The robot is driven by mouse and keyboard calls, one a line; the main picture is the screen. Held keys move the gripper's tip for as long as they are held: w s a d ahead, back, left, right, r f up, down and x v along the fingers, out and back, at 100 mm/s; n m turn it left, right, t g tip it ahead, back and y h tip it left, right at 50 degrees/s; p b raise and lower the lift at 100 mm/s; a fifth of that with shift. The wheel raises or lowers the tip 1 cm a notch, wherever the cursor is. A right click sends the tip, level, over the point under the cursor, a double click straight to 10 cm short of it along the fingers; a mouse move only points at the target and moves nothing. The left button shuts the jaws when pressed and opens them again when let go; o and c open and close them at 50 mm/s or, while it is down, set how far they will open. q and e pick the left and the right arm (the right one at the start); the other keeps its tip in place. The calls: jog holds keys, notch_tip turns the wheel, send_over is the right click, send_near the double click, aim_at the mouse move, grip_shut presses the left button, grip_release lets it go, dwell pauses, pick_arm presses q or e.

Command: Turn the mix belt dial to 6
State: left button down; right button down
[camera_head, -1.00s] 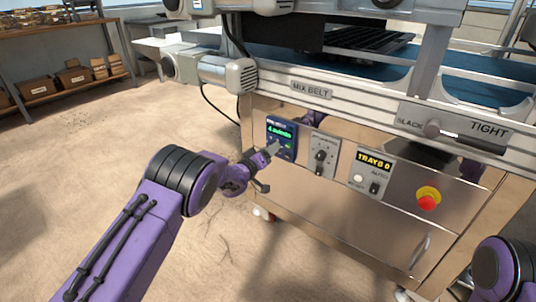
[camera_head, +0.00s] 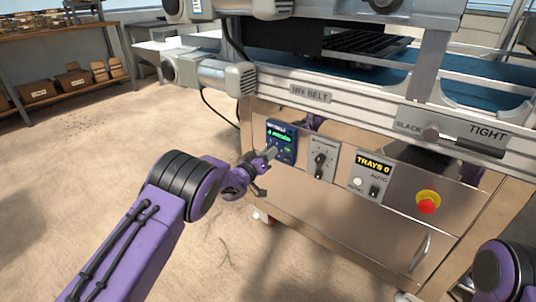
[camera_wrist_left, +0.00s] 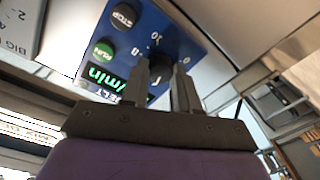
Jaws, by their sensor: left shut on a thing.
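The blue mix belt panel (camera_head: 281,141) is on the machine's front, with a lit green display that seems to start with 4; the rest is too small to read. The wrist view shows the same panel (camera_wrist_left: 165,35) from close up and tilted, with a green RUN button (camera_wrist_left: 102,51) and a black STOP button (camera_wrist_left: 126,16). My left gripper (camera_head: 270,153) reaches the panel's lower part. In the wrist view its two fingers (camera_wrist_left: 161,72) are shut on the dark dial (camera_wrist_left: 159,76), which they partly hide. My right gripper is out of view.
Right of the panel are a grey plate with a black knob (camera_head: 320,160), a TRAYS counter panel (camera_head: 371,175) and a red emergency stop (camera_head: 427,202). The belt frame with the SLACK–TIGHT lever (camera_head: 431,133) overhangs them. The floor at left is clear.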

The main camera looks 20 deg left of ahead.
pick_arm(q)
jog(key=shift+f+m+h+b, duration=0.15)
jog(key=shift+m+h+b, duration=0.25)
jog(key=shift+m, duration=4.2)
jog(key=c, duration=0.8)
grip_release()
jog(key=shift+c, duration=0.2)
jog(key=shift+s, duration=0.1)
jog(key=p+v, duration=0.3)
jog(key=v, duration=0.7)
jog(key=shift+s, duration=0.2)
